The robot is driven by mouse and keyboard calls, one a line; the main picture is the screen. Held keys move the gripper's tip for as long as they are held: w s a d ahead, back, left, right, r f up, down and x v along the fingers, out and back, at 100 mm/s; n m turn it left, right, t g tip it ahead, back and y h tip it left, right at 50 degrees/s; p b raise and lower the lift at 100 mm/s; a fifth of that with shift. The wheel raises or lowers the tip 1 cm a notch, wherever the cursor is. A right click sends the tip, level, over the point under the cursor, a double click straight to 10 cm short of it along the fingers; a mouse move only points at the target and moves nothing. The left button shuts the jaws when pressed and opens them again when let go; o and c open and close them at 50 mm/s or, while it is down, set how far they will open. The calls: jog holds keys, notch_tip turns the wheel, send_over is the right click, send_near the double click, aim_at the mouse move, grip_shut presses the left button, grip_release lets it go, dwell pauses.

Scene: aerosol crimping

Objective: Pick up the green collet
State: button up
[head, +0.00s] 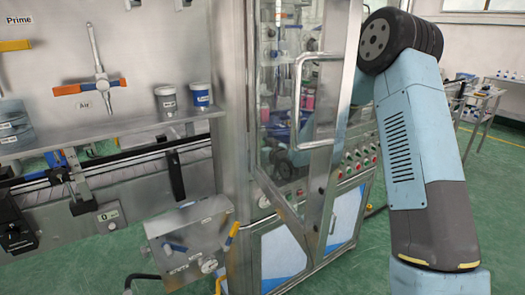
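I cannot make out a green collet in the head view. A stack of blue-grey ring-shaped pieces (14,122) sits on the metal shelf (110,132) at the far left, partly cut off by the picture's edge. My light blue arm rises on the right side of the picture to a black joint near the top. My gripper is not visible.
A steel cabinet with a glass door (297,105) and a long handle (299,100) stands mid-picture. A metal control box (190,243) juts out at the lower left. A conveyor rail (105,172) runs below the shelf. Green floor (500,215) is clear at right.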

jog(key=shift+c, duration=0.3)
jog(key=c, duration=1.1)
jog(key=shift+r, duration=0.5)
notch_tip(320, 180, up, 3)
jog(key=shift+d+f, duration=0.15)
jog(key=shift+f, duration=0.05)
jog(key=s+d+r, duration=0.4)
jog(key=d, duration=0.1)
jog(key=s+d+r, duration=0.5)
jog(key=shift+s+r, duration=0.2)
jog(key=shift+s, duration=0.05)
